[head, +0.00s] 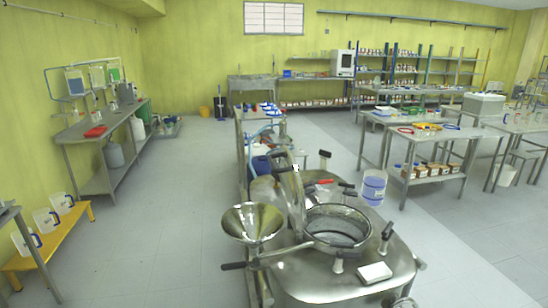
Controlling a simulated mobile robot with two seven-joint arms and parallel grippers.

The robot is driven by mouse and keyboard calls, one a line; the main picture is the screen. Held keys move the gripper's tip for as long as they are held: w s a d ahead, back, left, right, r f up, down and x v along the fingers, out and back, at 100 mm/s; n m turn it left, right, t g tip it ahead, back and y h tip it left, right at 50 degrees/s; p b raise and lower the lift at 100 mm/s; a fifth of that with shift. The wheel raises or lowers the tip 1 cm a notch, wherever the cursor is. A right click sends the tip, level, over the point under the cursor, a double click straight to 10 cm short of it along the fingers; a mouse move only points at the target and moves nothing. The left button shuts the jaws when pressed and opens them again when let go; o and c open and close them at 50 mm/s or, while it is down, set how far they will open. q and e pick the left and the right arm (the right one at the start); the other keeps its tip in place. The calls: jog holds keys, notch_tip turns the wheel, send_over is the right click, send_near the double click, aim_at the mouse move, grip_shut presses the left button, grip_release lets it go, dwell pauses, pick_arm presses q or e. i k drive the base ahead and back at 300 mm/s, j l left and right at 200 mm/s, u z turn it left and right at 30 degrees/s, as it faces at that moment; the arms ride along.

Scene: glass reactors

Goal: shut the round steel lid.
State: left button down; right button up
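The round steel lid (291,196) stands open, nearly upright and seen almost edge-on, at the left rim of the round opening (340,228) in a steel vessel top (310,278). The opening is uncovered and its shiny steel ring shows. Several clamps with black handles stand around the ring, including one at the right (385,236) and one at the front (338,261). Neither of my grippers is in view.
A steel funnel (252,222) stands just left of the lid. A white pad (375,272) lies on the vessel top at the front right. A blue-labelled clear container (374,187) is behind the opening. Open floor (165,215) lies to the left.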

aim_at(292, 190)
jog(key=z, duration=0.4)
jog(key=k+z, duration=0.15)
jog(key=z, duration=0.25)
jog(key=l+z, duration=0.1)
jog(key=z, duration=0.3)
jog(key=j+z, duration=0.3)
jog(key=z, duration=0.15)
jog(key=j+z, duration=0.25)
jog(key=z, duration=0.25)
jog(key=k+j, duration=0.1)
jog(key=j, duration=0.4)
jog(key=k+j, duration=0.1)
jog(key=j, duration=0.4)
jog(key=k+j, duration=0.1)
jog(key=j, duration=0.95)
jog(key=k, duration=0.1)
